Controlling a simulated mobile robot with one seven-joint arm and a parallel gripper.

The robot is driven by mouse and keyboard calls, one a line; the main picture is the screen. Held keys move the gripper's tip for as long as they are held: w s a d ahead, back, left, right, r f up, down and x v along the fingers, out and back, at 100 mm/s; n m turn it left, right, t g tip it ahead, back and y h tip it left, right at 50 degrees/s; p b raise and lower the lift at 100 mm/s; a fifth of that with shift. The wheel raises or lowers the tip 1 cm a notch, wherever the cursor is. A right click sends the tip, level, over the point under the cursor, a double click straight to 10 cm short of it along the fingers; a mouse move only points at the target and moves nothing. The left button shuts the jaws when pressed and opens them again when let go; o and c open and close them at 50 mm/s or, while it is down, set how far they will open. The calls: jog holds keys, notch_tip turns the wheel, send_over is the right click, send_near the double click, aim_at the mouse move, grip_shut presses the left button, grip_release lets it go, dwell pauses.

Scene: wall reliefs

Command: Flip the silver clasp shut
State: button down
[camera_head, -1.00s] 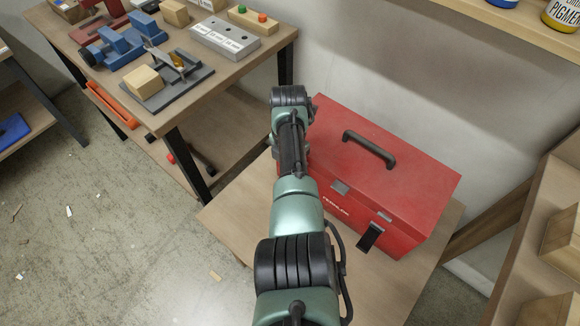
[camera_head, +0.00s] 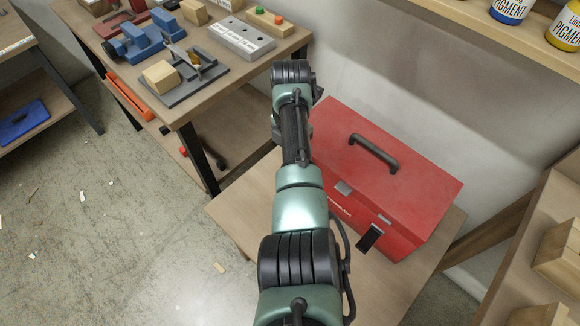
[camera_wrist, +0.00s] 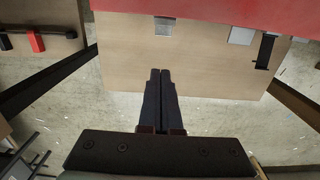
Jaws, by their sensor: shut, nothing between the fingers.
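A red toolbox (camera_head: 385,165) with its lid down stands on a wooden table. A silver clasp (camera_head: 343,187) shows at its front lid edge; in the wrist view a silver piece (camera_wrist: 163,27) hangs just below the red edge. I cannot tell how the clasp's flap is set. Further right are a small silver plate (camera_head: 384,218) and a black clasp (camera_head: 369,237) that sticks outward. My gripper (camera_wrist: 160,72) is shut and empty in the wrist view, pointing toward the toolbox front, with its tips below the left silver piece and apart from it. My arm hides it in the head view.
The toolbox table (camera_head: 240,205) has bare wood in front. A workbench (camera_head: 150,50) with toys and blocks stands at upper left. A shelf with pigment jars (camera_head: 512,10) is at upper right, and a wooden rack (camera_head: 550,240) at right.

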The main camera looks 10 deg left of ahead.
jog(key=shift+w+d+r, duration=0.15)
jog(key=shift+r, duration=0.5)
jog(key=shift+w+d+r, duration=0.15)
jog(key=shift+r, duration=0.45)
